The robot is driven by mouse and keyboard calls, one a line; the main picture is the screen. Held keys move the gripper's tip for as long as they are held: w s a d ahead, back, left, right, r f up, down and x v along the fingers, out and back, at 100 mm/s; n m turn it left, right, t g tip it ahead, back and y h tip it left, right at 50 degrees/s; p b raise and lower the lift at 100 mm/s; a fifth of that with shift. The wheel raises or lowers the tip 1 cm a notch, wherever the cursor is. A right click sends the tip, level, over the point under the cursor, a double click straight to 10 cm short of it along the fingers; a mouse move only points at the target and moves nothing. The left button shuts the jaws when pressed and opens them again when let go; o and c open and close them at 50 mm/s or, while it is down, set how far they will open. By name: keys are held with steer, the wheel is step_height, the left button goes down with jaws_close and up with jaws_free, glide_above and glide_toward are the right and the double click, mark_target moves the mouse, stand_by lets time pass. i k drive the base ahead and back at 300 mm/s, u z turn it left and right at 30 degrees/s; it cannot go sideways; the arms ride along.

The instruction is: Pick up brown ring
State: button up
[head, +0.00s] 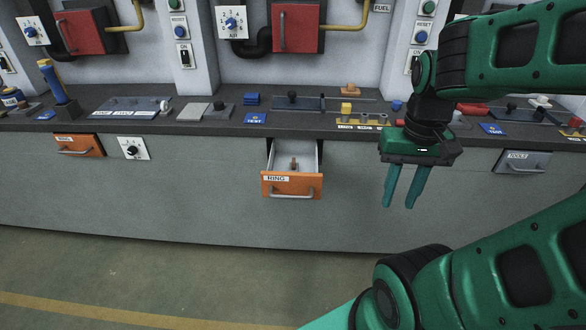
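A drawer labelled RING (291,187) with an orange front stands pulled open below the counter, near the middle of the head view. Inside its pale tray is a small brown object (294,164), which looks like the brown ring; its exact shape is too small to tell. My gripper (400,204) is to the right of the drawer, in front of the counter's face, with its fingers pointing down. The two fingers are apart with nothing between them. It is clear of the drawer.
The dark counter (225,116) carries blocks, switches and panels. A closed orange drawer (78,147) and a dial (132,149) are at the left; a closed grey TOOLS drawer (522,163) is at the right. The floor (150,275) in front is clear.

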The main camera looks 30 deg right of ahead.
mark_target(294, 165)
steer(key=u, duration=0.2)
steer(key=k, duration=0.5)
steer(key=u, duration=0.55)
steer(key=k, duration=0.8)
steer(key=z, duration=0.2)
steer(key=i, duration=0.75)
steer(key=z, duration=0.45)
steer(key=i, duration=1.3)
steer(key=u, duration=0.55)
